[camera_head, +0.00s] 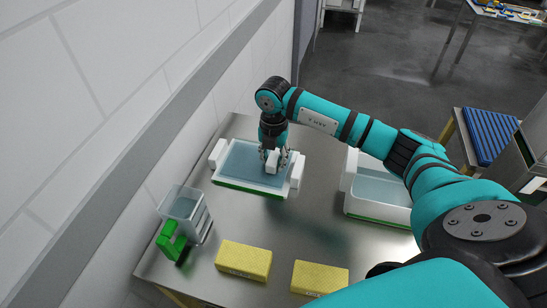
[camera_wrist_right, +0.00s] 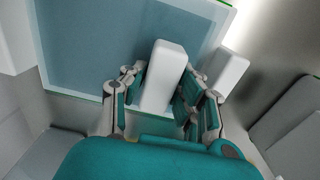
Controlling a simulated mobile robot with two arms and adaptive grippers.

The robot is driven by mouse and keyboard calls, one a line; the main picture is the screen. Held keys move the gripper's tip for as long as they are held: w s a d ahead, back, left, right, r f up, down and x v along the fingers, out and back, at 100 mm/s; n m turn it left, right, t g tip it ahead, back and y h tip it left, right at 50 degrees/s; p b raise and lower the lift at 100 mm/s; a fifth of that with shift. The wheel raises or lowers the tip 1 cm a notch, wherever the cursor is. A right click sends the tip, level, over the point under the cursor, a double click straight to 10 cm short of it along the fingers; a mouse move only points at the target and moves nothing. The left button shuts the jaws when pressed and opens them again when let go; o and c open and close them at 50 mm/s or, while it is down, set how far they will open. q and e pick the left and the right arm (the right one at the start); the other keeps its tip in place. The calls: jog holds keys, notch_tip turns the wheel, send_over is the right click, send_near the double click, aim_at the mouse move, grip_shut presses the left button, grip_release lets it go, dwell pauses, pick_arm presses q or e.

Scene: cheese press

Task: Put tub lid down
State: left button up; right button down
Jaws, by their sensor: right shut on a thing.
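The tub lid (camera_head: 238,157) is a flat, translucent blue panel with a pale rim and a white block handle. It lies level at the back left of the steel table, between white end blocks, with a green edge below. My right gripper (camera_head: 273,165) comes down from above and is shut on the white handle (camera_wrist_right: 163,75), near the lid's right end. The blue panel (camera_wrist_right: 85,60) fills much of the wrist view. The head view does not show clearly whether the lid is resting or slightly raised. My left gripper is not in view.
An open white tub (camera_head: 352,204) with a green base stands right of the lid. A clear jug (camera_head: 186,207) with a green handle stands at the left. Two yellow sponge-like blocks (camera_head: 243,260) (camera_head: 320,278) lie in front. The wall (camera_head: 110,110) borders the table's left side.

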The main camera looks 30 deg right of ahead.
jog(key=shift+f, duration=0.2)
jog(key=c, duration=1)
grip_release()
jog(key=shift+r, duration=0.1)
jog(key=shift+r, duration=0.5)
notch_tip(320, 180, up, 11)
jog(key=b, duration=0.3)
jog(key=shift+r, duration=0.15)
